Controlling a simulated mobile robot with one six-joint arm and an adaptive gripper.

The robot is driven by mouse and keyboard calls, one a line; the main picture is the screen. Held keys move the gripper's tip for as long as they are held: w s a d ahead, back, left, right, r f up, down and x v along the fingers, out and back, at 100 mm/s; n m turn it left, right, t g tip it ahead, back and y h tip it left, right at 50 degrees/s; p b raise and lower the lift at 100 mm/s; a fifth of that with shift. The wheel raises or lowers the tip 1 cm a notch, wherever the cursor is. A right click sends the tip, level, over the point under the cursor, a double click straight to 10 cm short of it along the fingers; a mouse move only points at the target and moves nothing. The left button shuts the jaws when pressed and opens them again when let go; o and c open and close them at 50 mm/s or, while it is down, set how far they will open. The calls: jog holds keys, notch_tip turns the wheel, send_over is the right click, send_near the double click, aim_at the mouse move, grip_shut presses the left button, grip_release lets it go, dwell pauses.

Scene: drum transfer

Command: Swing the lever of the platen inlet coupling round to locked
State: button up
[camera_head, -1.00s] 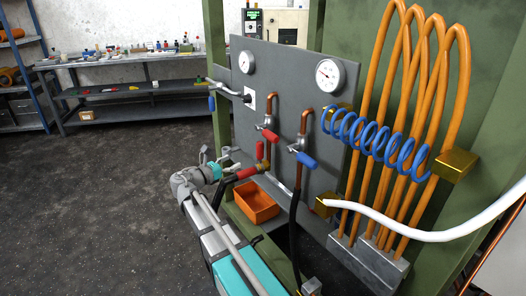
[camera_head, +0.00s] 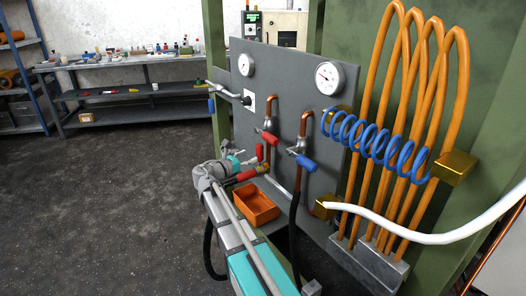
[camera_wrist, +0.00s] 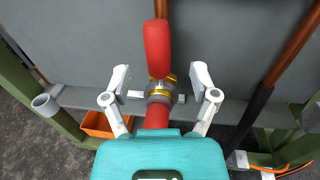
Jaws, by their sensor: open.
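The coupling (camera_wrist: 160,92) is a brass fitting with a red hose end (camera_wrist: 157,117) below it in the wrist view. Its red lever (camera_wrist: 157,48) stands up from the brass, pointing away from the hose end. My gripper (camera_wrist: 160,80) is open, one finger on each side of the coupling, with gaps to both sides of the lever. Contact with the brass cannot be told. In the head view my gripper (camera_head: 238,168) is left of the coupling (camera_head: 263,168), whose lever (camera_head: 259,152) is upright. The gripper partly hides the hose end.
A red valve handle (camera_head: 269,136) is just above on a copper pipe. A blue handle (camera_head: 306,162) is to the right. An orange bin (camera_head: 256,212) is below. The grey panel (camera_head: 285,80) stands close behind. Open floor (camera_head: 110,200) lies left.

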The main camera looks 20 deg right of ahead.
aim_at(257, 152)
jog(key=shift+x, duration=3.05)
